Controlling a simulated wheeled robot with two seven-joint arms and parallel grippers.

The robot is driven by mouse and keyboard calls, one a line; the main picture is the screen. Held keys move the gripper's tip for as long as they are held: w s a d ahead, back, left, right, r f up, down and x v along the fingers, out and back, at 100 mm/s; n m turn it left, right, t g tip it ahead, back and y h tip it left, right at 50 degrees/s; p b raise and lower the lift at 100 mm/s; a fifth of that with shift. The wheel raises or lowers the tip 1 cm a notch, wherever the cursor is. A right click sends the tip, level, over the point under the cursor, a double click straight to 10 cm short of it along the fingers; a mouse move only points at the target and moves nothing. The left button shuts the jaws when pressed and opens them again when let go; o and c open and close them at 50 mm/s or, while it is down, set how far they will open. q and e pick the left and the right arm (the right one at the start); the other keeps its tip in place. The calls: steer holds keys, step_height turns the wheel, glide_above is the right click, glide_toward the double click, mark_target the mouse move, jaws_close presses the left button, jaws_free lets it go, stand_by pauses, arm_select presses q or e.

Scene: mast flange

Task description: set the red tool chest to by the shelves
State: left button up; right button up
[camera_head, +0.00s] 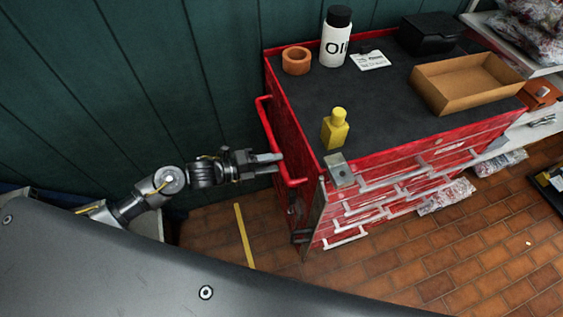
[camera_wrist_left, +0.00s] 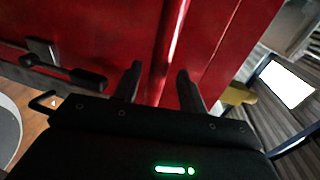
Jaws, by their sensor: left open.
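The red tool chest (camera_head: 300,134) stands against the green wall, with several drawers facing the lower right and a dark mat on top. Its red push handle (camera_head: 268,130) sticks out on the left end. My left gripper (camera_head: 280,162) is at this handle, its fingers reaching toward the bar. In the left wrist view my left gripper (camera_wrist_left: 159,82) is open, with the red handle bar (camera_wrist_left: 170,45) between or just beyond its fingertips; contact cannot be told. The shelves (camera_head: 541,70) are at the right, close to the chest's far end. My right gripper is not in view.
On the chest top are an orange tape roll (camera_head: 296,60), a white bottle (camera_head: 336,38), a yellow bottle (camera_head: 335,130), a cardboard tray (camera_head: 466,84) and a black box (camera_head: 431,34). A plastic bag (camera_head: 447,196) lies beside the drawers. Brick floor (camera_head: 420,260) is clear in front.

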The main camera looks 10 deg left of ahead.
arm_select(q)
steer(key=b+v, duration=0.1)
steer(key=v, duration=0.6)
steer(key=shift+a, duration=0.1)
